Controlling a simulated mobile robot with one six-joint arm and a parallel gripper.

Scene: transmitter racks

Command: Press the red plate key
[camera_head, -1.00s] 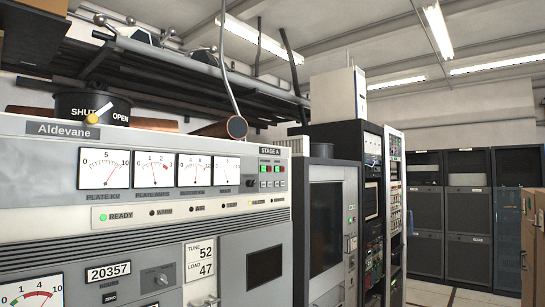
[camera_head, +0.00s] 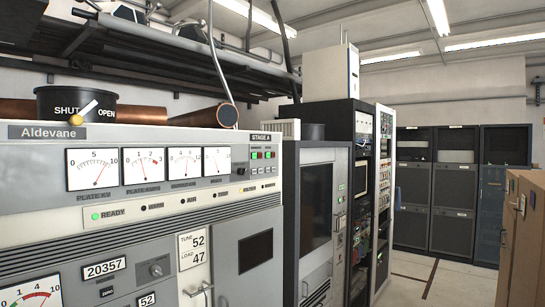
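The grey transmitter cabinet labelled Aldevane (camera_head: 48,132) fills the left and middle foreground. At the right end of its meter row is a small panel headed STAGE A (camera_head: 261,138). Two keys there glow green, a left one (camera_head: 254,156) and a right one (camera_head: 268,155). Small dark controls sit in a row below them. The panel is too small for me to pick out a red plate key or read its labels. My gripper is not in view.
A green READY lamp (camera_head: 95,216) is lit below the meters. A handle (camera_head: 200,290) juts from the cabinet's lower front. Dark racks (camera_head: 365,190) stand farther right. A brown cabinet (camera_head: 525,230) stands at the right edge. Open floor (camera_head: 420,275) lies between.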

